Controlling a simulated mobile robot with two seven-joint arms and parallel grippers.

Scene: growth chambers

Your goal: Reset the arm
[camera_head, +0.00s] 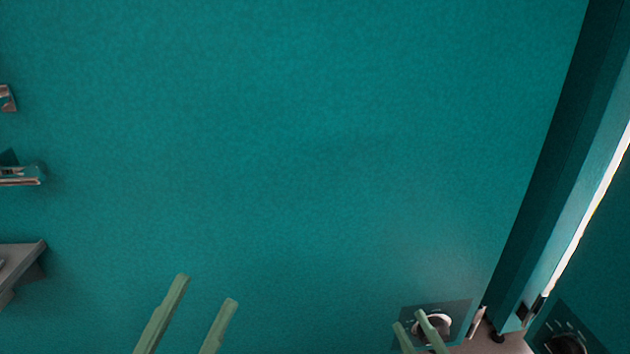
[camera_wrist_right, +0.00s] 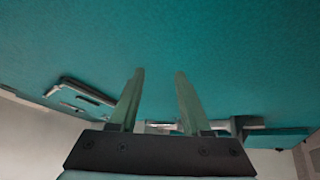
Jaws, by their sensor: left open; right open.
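My left gripper (camera_head: 206,288) shows at the bottom of the head view, left of centre. Its two pale green fingers stand apart with nothing between them. My right gripper (camera_head: 409,318) shows lower right, its fingertips in front of a dial panel; contact with the panel cannot be told. In the right wrist view my right gripper (camera_wrist_right: 161,72) has its two fingers apart and empty, against a teal surface. The arms behind the grippers are out of the head view.
A large teal wall (camera_head: 300,150) fills the head view. A panel with a round dial (camera_head: 462,310) is at lower right, beside a dark upright edge and a bright strip (camera_head: 590,215). Metal fittings (camera_head: 20,176) and a grey ledge (camera_head: 18,262) stick out at left.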

